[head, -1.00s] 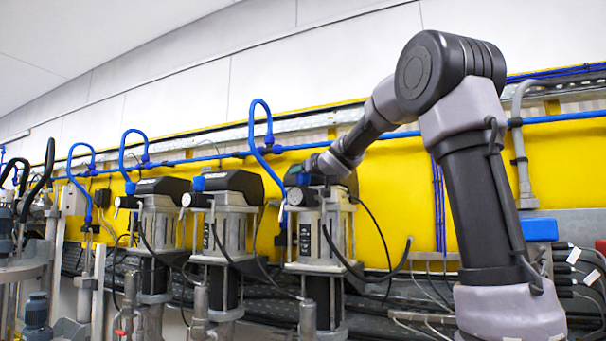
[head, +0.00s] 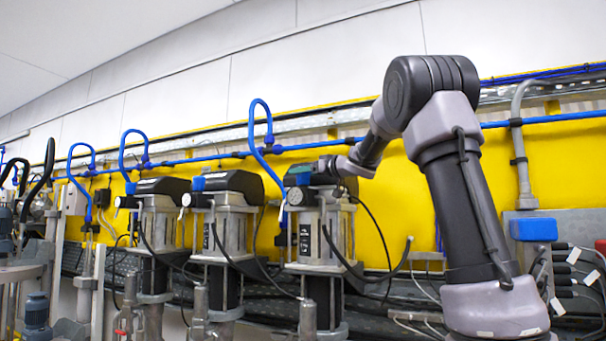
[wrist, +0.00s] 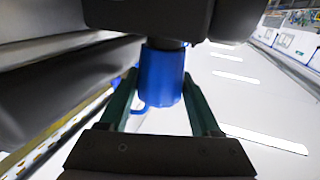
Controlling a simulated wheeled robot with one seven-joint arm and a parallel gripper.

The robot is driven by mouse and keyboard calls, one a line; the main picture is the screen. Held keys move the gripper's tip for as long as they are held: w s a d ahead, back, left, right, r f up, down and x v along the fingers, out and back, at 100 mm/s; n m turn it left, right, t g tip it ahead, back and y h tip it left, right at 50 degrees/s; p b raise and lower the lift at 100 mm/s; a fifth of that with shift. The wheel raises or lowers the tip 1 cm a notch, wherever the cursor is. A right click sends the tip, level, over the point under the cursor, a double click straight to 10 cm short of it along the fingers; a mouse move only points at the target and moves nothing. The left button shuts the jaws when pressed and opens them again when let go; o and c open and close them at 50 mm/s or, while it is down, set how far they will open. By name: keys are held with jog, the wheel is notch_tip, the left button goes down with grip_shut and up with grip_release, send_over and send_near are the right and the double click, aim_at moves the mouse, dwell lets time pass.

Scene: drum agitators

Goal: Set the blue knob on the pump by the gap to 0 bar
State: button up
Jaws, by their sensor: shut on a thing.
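The pump by the gap (head: 320,235) is the rightmost in the row, with a round gauge (head: 295,196) on its upper front left. My gripper (head: 300,178) is at the top of this pump, just above the gauge. In the wrist view the blue knob (wrist: 161,78) sits between the two teal fingers of my gripper (wrist: 162,100), which are shut on it. The knob is under a dark housing (wrist: 150,17). In the head view the knob is hidden behind my gripper, and the gauge reading is too small to tell.
Two similar pumps (head: 225,215) (head: 155,215) stand to the left, with blue hoses above. A blue hose loop (head: 262,140) rises close to my gripper. Black cables hang around the pump. A grey box with a blue part (head: 533,229) is at the right.

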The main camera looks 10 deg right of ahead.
jog(key=shift+n+g+y, duration=1.8)
jog(key=shift+g+y, duration=0.2)
jog(key=o, duration=1.1)
jog(key=v, duration=1)
jog(key=shift+s+d, duration=0.15)
jog(key=shift+d, duration=0.2)
